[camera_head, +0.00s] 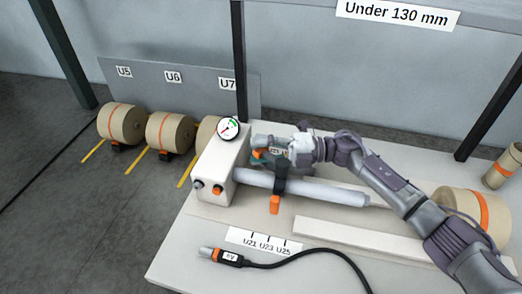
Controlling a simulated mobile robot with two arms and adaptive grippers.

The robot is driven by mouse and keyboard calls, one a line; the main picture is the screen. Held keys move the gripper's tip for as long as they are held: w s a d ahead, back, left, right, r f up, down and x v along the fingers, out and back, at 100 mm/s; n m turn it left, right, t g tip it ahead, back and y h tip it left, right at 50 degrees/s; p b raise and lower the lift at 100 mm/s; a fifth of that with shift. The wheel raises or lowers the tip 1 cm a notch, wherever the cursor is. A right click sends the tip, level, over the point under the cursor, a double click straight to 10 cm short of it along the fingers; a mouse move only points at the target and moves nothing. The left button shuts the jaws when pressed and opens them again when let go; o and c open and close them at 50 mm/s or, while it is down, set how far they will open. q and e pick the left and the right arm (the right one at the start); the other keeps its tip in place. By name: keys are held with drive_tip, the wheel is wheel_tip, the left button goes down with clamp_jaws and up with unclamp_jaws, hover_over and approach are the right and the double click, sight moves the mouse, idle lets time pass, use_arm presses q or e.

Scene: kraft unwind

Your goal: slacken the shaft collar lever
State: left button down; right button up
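A dark shaft collar (281,180) sits around the pale horizontal shaft (325,191). Its lever ends in an orange tip (274,204) that hangs down on the near side of the shaft. My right gripper (264,156) is just behind and above the collar, its arm reaching in from the right. The gripper's far end overlaps the collar's top in the picture, so I cannot tell whether they touch. Its fingers are small and partly hidden, with no clear gap showing. The orange tip is clear of the gripper. My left gripper is not in view.
A white box (217,170) with a dial gauge (228,128) carries the shaft's left end. A black-cabled air tool (222,257) lies on the pale table (180,258) in front. Kraft rolls (121,123) stand left on the floor; another roll (463,207) is at right.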

drive_tip(key=d, duration=0.7)
drive_tip(key=shift+s+d, duration=0.15)
drive_tip(key=shift+d, duration=0.15)
drive_tip(key=shift+c, duration=0.3)
